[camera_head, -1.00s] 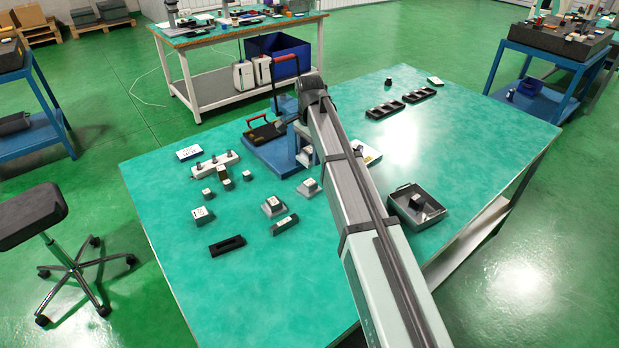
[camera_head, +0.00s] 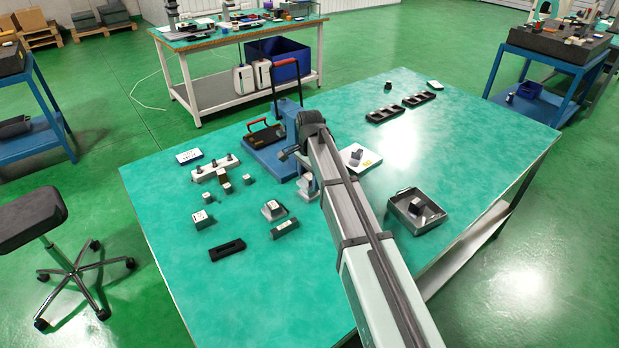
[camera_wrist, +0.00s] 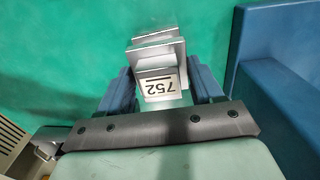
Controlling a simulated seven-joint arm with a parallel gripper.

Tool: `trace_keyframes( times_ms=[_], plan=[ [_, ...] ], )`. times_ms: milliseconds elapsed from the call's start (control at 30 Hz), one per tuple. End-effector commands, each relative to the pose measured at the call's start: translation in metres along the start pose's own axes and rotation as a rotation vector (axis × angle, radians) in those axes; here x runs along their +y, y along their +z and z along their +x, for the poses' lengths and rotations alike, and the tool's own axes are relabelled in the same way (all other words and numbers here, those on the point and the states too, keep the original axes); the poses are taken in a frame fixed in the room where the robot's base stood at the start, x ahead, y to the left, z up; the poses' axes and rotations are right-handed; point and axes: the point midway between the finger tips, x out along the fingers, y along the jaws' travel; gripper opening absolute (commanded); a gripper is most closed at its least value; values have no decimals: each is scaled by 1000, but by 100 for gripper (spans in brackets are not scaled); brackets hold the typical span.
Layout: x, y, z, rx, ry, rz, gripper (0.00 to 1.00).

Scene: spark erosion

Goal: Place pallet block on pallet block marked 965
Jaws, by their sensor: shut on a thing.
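In the wrist view my gripper (camera_wrist: 161,90) has its two blue fingers shut on a silver pallet block (camera_wrist: 158,72) with a white label reading 752. The block has a stepped body with wider plates beyond the labelled face. In the head view this grey block (camera_head: 308,188) shows just left of my arm, which hides most of the gripper. Another stepped pallet block (camera_head: 273,210) with a white label stands to its left, apart from it. A labelled block (camera_head: 202,219) stands farther left. Their numbers are too small to read, so I cannot tell which is 965.
A blue stand with a red handle (camera_head: 287,75) rises close behind the gripper. A dark slotted bar (camera_head: 227,249) and a grey block (camera_head: 285,228) lie in front. A grey tray (camera_head: 397,203) stands right of my arm. The front of the table is clear.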

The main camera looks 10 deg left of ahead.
Motion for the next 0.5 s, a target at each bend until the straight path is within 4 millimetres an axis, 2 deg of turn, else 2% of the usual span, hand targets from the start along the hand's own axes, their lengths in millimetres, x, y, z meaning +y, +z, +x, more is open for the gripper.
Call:
trace_keyframes(
  times_ms=[200,233,467,500],
  plan=[
    [0,0,3,0,0,0,15],
    [0,0,3,0,0,0,68],
    [0,0,2,0,0,0,90],
    [0,0,2,0,0,0,91]
  ],
)
